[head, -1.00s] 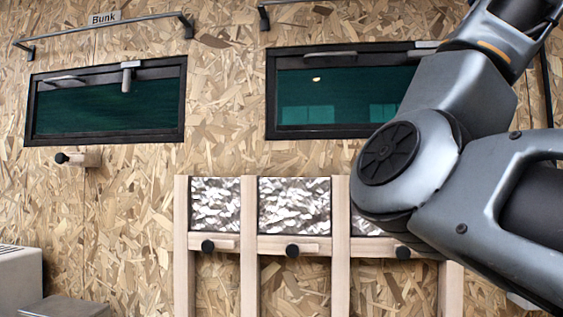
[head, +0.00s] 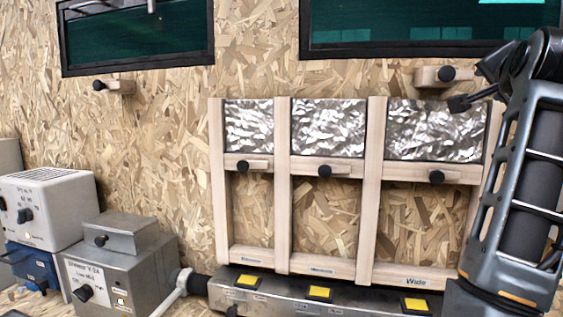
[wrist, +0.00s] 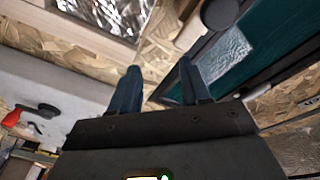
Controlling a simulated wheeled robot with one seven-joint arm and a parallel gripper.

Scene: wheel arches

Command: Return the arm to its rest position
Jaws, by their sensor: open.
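My gripper (wrist: 158,82) shows in the wrist view with its two dark fingers apart and nothing between them. In the head view, my gripper (head: 467,87) is at the upper right, in front of the wall near the wide foil-covered panel (head: 436,130). My arm rises along the right edge of the head view, with its upper part bent at the top. Part of the gripper is hard to make out against the dark arm links.
A wooden frame (head: 376,190) with several knobs stands on the chipboard wall. A window (head: 430,50) is above it. A metal bar with yellow buttons (head: 320,293) runs below. Grey boxes (head: 115,265) stand at the lower left. The wall between the boxes and frame is clear.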

